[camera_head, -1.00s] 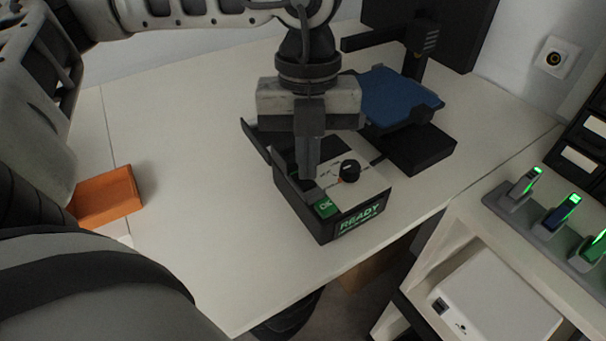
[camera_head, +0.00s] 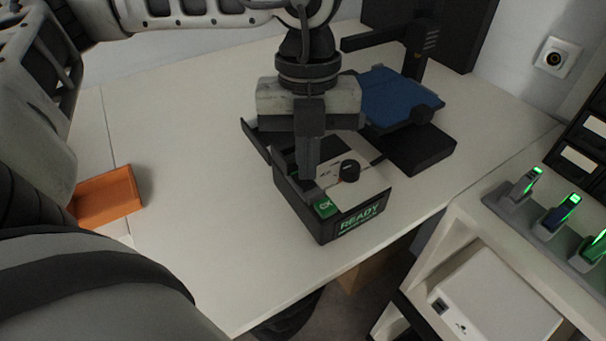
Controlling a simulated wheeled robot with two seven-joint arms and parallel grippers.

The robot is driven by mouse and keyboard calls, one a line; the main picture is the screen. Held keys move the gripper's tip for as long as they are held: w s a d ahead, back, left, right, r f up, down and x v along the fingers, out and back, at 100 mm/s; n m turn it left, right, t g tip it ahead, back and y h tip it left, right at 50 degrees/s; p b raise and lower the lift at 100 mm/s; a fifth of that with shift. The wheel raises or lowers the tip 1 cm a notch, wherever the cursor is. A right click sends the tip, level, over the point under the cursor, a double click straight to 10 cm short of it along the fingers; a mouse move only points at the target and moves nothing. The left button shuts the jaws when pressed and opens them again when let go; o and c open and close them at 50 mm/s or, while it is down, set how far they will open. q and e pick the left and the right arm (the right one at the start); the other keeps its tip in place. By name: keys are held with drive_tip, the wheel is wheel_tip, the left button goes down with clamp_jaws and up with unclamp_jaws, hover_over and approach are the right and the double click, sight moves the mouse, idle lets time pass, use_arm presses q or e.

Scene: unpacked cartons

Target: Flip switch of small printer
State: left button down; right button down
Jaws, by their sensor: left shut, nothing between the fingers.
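A small black device (camera_head: 320,228) with a light top stands near the front edge of the table. Its front has a lit green panel reading READY, and its lid is raised at the left. A round black knob (camera_head: 350,170) and a green label (camera_head: 325,207) are on its top. My left gripper (camera_head: 306,178) is shut and empty, pointing down over the device top, left of the knob. Its fingertips are at or just above the surface; contact cannot be told. The gripper hides part of the top, and no switch can be made out clearly. My right gripper is not in view.
A black machine with a blue plate (camera_head: 393,97) stands close behind the device. An orange box (camera_head: 108,198) lies at the left. The table's left middle is clear.

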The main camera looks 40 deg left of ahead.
use_arm(q)
drive_tip(key=shift+f+b, duration=0.85)
idle(0.4)
drive_tip(key=shift+r, duration=0.15)
drive_tip(key=shift+r+p, duration=2.25)
drive_tip(key=shift+r, duration=1.15)
